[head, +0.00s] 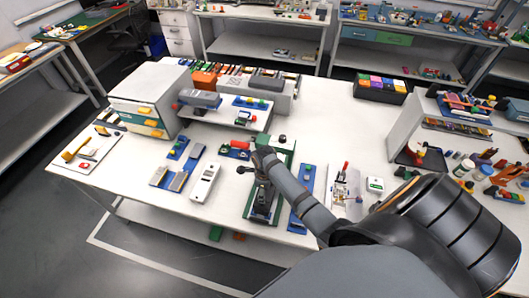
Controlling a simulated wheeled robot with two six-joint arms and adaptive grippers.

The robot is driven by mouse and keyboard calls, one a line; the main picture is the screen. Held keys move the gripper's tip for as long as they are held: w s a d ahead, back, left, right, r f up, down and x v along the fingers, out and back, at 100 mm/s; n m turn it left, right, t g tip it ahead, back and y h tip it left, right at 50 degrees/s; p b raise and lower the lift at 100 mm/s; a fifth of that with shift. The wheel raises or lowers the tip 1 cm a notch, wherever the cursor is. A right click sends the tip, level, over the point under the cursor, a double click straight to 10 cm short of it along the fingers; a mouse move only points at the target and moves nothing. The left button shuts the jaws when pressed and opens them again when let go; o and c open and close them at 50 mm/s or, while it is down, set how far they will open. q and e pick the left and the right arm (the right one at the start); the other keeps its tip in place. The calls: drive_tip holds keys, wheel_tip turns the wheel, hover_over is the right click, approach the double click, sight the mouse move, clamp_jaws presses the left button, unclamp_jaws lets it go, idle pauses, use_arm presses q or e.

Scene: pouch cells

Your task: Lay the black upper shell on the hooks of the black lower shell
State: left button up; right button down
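A dark, narrow piece (262,204) stands on the green-edged board (249,211) near the front of the white table; it may be the black lower shell, but it is too small to tell. My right arm comes in from the lower right, and its dark end, my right gripper (262,160), is over the far part of that board. The arm covers part of the board. I cannot tell whether the fingers are open or hold anything. I cannot single out the black upper shell. My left gripper is not in view.
A white device (205,183) and blue fixtures (161,176) lie left of the board. A blue fixture (301,208) and a small press with a red handle (344,182) are to its right. A grey cabinet (148,92) stands back left.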

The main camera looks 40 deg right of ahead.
drive_tip(key=shift+f+b, duration=0.5)
drive_tip(key=shift+f, duration=0.55)
drive_tip(key=shift+c, duration=1.7)
unclamp_jaws()
drive_tip(key=shift+r, duration=0.1)
wheel_tip(320, 180, up, 12)
